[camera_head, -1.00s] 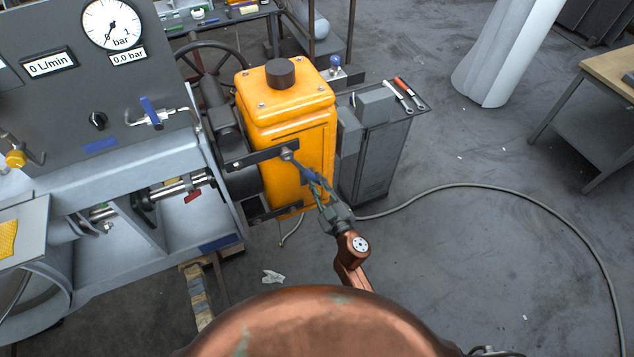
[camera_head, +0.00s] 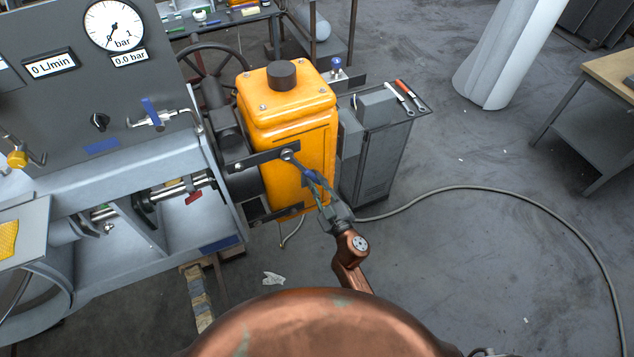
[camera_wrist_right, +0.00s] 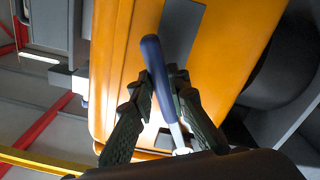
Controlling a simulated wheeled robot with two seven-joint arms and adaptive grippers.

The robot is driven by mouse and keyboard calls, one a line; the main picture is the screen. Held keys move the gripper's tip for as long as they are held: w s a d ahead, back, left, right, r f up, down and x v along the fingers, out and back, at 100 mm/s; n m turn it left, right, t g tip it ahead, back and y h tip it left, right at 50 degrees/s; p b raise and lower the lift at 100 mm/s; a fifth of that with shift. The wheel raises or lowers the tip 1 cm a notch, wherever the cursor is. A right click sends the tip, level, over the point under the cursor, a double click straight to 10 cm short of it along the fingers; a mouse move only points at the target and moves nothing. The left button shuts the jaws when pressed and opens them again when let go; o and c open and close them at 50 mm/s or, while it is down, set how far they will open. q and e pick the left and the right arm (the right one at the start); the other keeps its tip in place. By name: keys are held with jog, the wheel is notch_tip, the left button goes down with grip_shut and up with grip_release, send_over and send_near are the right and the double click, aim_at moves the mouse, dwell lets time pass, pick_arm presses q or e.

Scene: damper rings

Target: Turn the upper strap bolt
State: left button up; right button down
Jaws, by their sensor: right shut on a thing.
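The upper strap (camera_head: 262,159) is a dark flat bar across the upper front of the yellow housing (camera_head: 289,110). The upper strap bolt (camera_head: 287,154) is at its right end. A wrench with a blue handle (camera_head: 311,177) slants from the bolt down to my right gripper (camera_head: 323,196). The wrench's upper end overlaps the bolt; I cannot tell how it is seated. In the right wrist view the blue handle (camera_wrist_right: 152,62) lies between the green-grey fingers of my right gripper (camera_wrist_right: 161,84), which is shut on it. My left gripper is not in view.
A lower strap (camera_head: 283,213) crosses the housing below. A grey cabinet (camera_head: 378,160) with two wrenches on top stands close to the right. A hose (camera_head: 480,187) runs over the floor. The floor at right is largely free.

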jog(key=shift+w+a, duration=0.1)
jog(key=shift+w, duration=0.15)
jog(key=shift+w+a, duration=0.1)
jog(key=shift+w, duration=0.1)
jog(key=c, duration=1.8)
grip_release()
jog(key=shift+o, duration=0.2)
jog(key=c, duration=0.4)
